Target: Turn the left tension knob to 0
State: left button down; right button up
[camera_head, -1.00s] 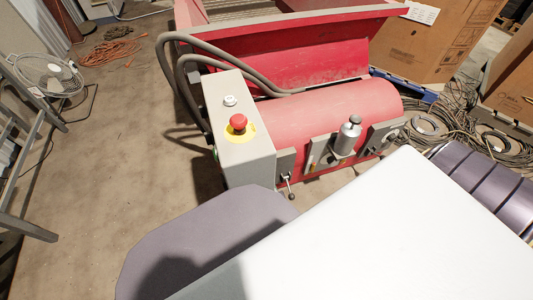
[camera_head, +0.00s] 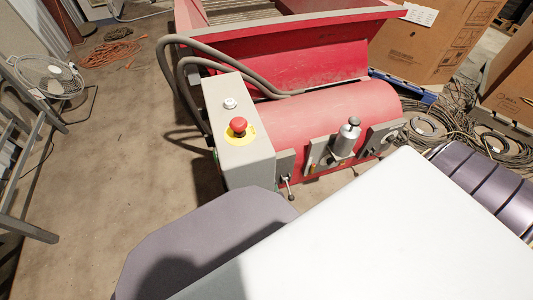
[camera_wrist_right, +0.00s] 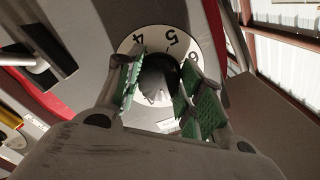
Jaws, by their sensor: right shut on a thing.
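In the right wrist view, a dark round knob (camera_wrist_right: 155,78) sits in the middle of a white dial with black numbers (camera_wrist_right: 178,42). The numbers 4 and 5 read upside down along the dial's upper edge, with part of another number at the right. My right gripper (camera_wrist_right: 160,85) has its green-padded fingers on both sides of the knob, shut on it. The fingers hide much of the knob and lower dial, so I cannot read its setting. The head view does not clearly show this dial.
A red machine (camera_head: 325,115) carries a grey control box (camera_head: 240,150) with a red emergency button (camera_head: 238,125). Hoses loop behind the box. A small lever (camera_head: 288,188) and a metal cylinder (camera_head: 347,138) project from its front. Cable coils (camera_head: 425,130) and cardboard boxes (camera_head: 440,45) stand at right.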

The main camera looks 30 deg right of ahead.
jog(key=shift+f, duration=0.1)
jog(key=o, duration=1)
jog(key=shift+r, duration=0.3)
jog(key=shift+r, duration=0.95)
jog(key=shift+o, duration=0.6)
jog(key=shift+w+a+r, duration=0.1)
jog(key=shift+r, duration=0.95)
jog(key=shift+w+a+r, duration=0.1)
jog(key=shift+r, duration=0.9)
jog(key=shift+s+a+r, duration=0.1)
jog(key=shift+r, duration=0.55)
jog(key=shift+c, duration=0.6)
jog(key=shift+s+d+r, duration=0.1)
jog(key=shift+d+r, duration=0.1)
jog(key=shift+r, duration=0.9)
jog(key=shift+s, duration=0.1)
